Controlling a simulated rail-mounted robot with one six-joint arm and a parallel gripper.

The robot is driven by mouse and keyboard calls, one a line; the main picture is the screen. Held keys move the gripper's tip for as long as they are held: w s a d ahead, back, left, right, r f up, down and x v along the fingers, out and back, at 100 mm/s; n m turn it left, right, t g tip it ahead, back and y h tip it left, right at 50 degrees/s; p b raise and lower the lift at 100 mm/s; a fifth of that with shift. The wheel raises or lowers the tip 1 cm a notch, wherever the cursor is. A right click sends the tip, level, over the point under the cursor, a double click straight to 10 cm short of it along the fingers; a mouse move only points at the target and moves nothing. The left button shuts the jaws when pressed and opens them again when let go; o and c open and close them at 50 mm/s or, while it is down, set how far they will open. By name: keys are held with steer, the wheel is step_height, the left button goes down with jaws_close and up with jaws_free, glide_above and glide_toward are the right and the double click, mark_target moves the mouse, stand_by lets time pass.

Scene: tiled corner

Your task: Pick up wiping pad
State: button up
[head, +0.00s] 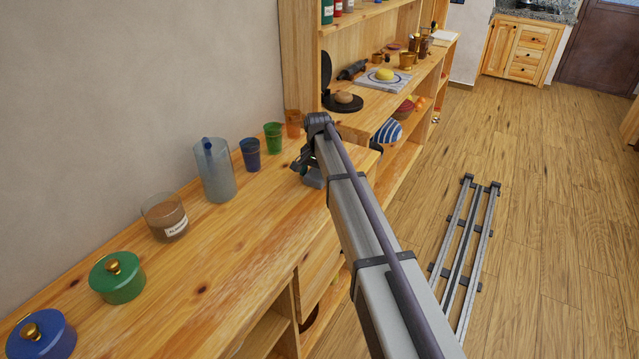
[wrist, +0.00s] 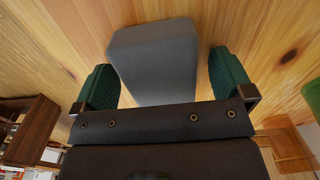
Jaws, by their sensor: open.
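The wiping pad (wrist: 155,62) is a grey block with rounded edges, lying on the wooden counter in the wrist view. My gripper (wrist: 162,75) is open, with one green finger on each side of the pad. Gaps show between the fingers and the pad's sides. The near end of the pad is hidden behind the gripper's dark body. In the head view my gripper (head: 309,174) is low over the far end of the counter, and my arm hides much of it. The pad cannot be clearly told apart there.
Along the wall side of the counter (head: 205,272) stand a blue lidded pot (head: 45,341), a green lidded pot (head: 118,281), a glass jar (head: 165,218), a clear pitcher (head: 214,175), and blue, green and orange cups (head: 273,138). Shelves (head: 300,60) stand beyond.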

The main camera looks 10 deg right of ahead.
mark_target(318, 172)
steer(key=shift+r, duration=0.1)
steer(key=c, duration=1)
step_height(318, 172, up, 10)
steer(key=p, duration=1)
steer(key=shift+r, duration=0.1)
